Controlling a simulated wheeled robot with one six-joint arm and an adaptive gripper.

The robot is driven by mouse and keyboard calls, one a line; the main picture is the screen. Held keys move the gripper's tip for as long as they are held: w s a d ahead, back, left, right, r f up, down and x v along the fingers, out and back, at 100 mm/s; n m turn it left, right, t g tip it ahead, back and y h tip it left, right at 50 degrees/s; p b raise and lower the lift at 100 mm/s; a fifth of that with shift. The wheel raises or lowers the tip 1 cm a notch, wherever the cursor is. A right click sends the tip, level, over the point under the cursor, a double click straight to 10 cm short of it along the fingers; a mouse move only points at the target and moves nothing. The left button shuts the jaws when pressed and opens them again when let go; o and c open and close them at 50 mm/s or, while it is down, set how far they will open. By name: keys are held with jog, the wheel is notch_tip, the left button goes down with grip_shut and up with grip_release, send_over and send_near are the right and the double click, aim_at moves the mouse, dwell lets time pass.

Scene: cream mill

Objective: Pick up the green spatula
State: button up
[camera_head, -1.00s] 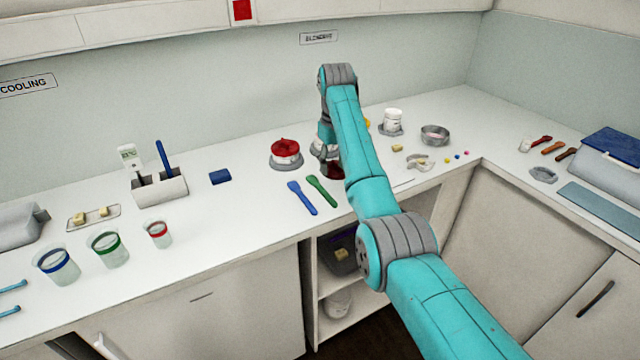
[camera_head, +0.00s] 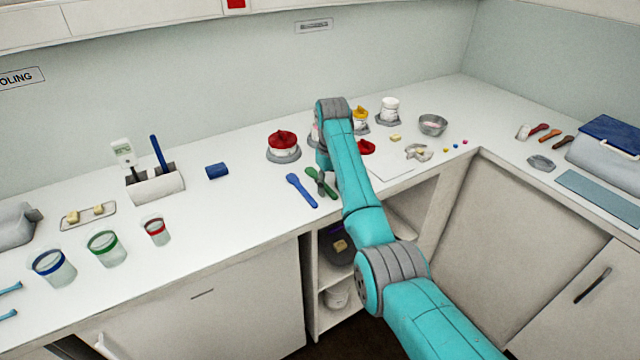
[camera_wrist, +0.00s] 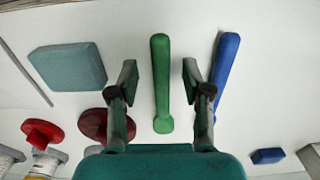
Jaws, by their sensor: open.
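The green spatula (camera_wrist: 160,80) lies flat on the white counter. In the wrist view it runs lengthwise between the two fingers of my gripper (camera_wrist: 159,85), which is open and empty, with a gap on each side. In the head view my gripper (camera_head: 322,182) is low over the green spatula (camera_head: 329,190) and hides part of it. The blue spatula (camera_head: 301,190) lies just to the left of the green one. In the wrist view the blue spatula (camera_wrist: 226,70) is to the right, close outside the right finger.
A jar with a red lid (camera_head: 283,142) stands behind the spatulas. A red lid (camera_head: 366,147) lies right of my arm. A blue block (camera_head: 217,171) and a holder (camera_head: 156,185) are to the left. Bare counter lies left of the blue spatula.

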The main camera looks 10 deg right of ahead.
jog(key=shift+a+f, duration=0.1)
grip_shut()
